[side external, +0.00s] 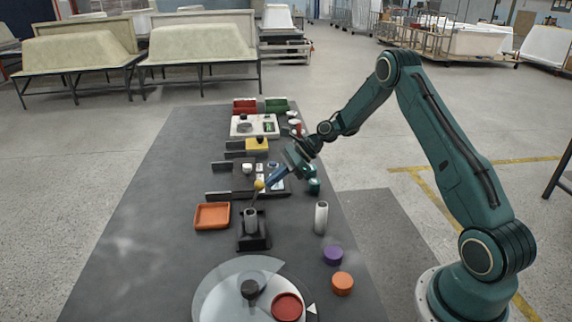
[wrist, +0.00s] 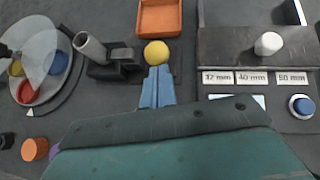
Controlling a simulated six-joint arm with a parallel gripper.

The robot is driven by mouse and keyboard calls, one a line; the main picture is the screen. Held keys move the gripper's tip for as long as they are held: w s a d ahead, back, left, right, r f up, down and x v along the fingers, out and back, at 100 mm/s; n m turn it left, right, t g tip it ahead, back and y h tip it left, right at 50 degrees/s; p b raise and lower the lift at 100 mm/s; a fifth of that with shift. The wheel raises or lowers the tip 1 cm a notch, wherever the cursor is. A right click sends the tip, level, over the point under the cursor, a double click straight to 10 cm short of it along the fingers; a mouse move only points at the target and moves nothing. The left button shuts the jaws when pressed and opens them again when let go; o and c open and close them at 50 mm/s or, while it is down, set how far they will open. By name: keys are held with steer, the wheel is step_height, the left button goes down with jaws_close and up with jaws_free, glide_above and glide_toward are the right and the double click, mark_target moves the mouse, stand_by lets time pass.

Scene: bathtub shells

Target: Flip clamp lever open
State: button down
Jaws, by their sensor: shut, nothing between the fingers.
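The clamp is a black block (side external: 254,241) on the table, with a grey cylinder (side external: 250,220) standing in it. The clamp (wrist: 112,70) and the cylinder (wrist: 90,47) also show in the wrist view. A thin dark lever rises from the clamp and ends in a yellow ball knob (side external: 259,185). The knob (wrist: 156,53) is just beyond my fingertips in the wrist view. My gripper (side external: 270,183) has blue fingers (wrist: 157,82), which are together and empty, right beside the knob. I cannot tell whether they touch it.
An orange tray (side external: 212,216) lies left of the clamp, and a loose grey cylinder (side external: 321,217) stands to its right. A round turntable (side external: 215,295) is in front. A gauge panel with size labels (wrist: 255,78) is behind the clamp. The table's left side is clear.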

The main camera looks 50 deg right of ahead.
steer(key=w+a+r+g+h, duration=0.2)
steer(key=w+a+g+h, duration=0.1)
steer(key=shift+w+a, duration=0.1)
steer(key=shift+a, duration=0.05)
steer(key=shift+w+a+r+m+g+h, duration=0.1)
steer(key=shift+w+a+m+g+h, duration=0.2)
steer(key=shift+w+a+g+h, duration=1.1)
steer(key=shift+w+a+t, duration=0.2)
steer(key=shift+w+t, duration=0.05)
steer(key=shift+t, duration=0.05)
steer(key=s+d+v, duration=0.1)
steer(key=d+v, duration=0.1)
steer(key=v, duration=1)
steer(key=shift+r, duration=0.15)
